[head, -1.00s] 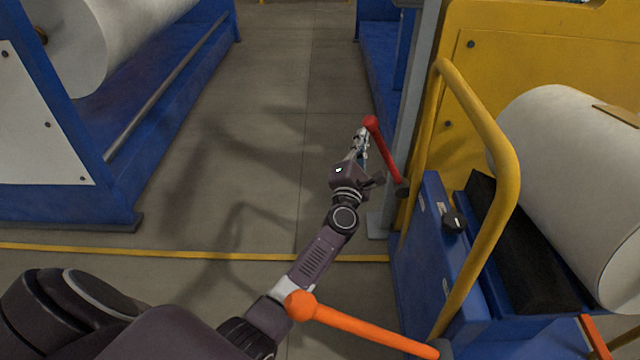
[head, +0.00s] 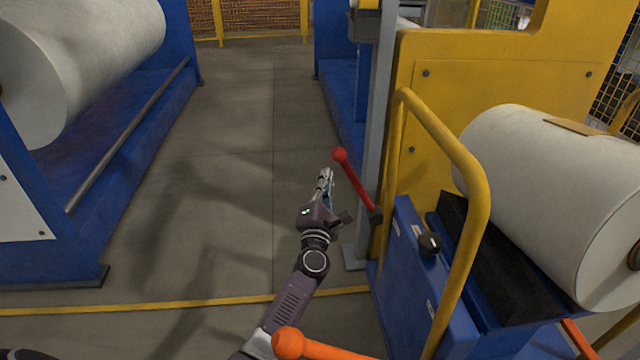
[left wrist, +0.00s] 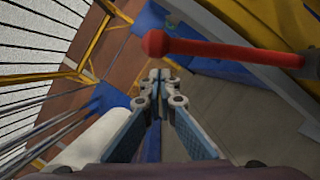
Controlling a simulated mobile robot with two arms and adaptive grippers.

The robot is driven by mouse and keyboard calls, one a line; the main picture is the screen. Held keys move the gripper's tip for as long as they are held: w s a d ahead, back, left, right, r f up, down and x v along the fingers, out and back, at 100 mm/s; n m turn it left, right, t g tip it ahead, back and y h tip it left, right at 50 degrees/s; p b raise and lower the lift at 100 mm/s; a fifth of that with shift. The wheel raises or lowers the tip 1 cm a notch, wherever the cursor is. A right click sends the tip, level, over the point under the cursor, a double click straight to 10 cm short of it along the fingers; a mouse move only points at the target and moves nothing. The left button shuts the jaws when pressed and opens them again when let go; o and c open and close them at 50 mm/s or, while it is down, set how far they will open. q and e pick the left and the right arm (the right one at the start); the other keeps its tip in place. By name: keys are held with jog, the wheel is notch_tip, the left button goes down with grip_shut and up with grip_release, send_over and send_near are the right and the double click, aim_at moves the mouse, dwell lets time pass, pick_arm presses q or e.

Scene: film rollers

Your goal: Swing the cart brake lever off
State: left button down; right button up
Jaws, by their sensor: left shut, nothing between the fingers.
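A red lever (head: 356,180) with a ball end sticks up and leftward from a dark pivot at the far side of the blue cart (head: 405,270). An orange lever (head: 320,348) with a ball end shows at the bottom edge, partly cut off. No label shows which is the brake lever. My left gripper (head: 325,174) is shut and empty, just left of and below the red ball. In the left wrist view, the shut fingertips (left wrist: 160,78) are below the red lever (left wrist: 215,48) in the picture, with no clear contact. My right gripper is out of view.
The cart has a yellow hoop handle (head: 455,150) and a white roll (head: 550,200) on its right. A grey post (head: 377,120) and yellow machine panel (head: 490,100) stand behind. A blue roller stand (head: 130,150) is at left. The floor between is clear.

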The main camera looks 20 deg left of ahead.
pick_arm(q)
jog(key=p+v, duration=0.1)
jog(key=v, duration=0.9)
jog(key=shift+s+a+f, duration=0.2)
jog(key=shift+s+f, duration=0.1)
jog(key=shift+s, duration=0.15)
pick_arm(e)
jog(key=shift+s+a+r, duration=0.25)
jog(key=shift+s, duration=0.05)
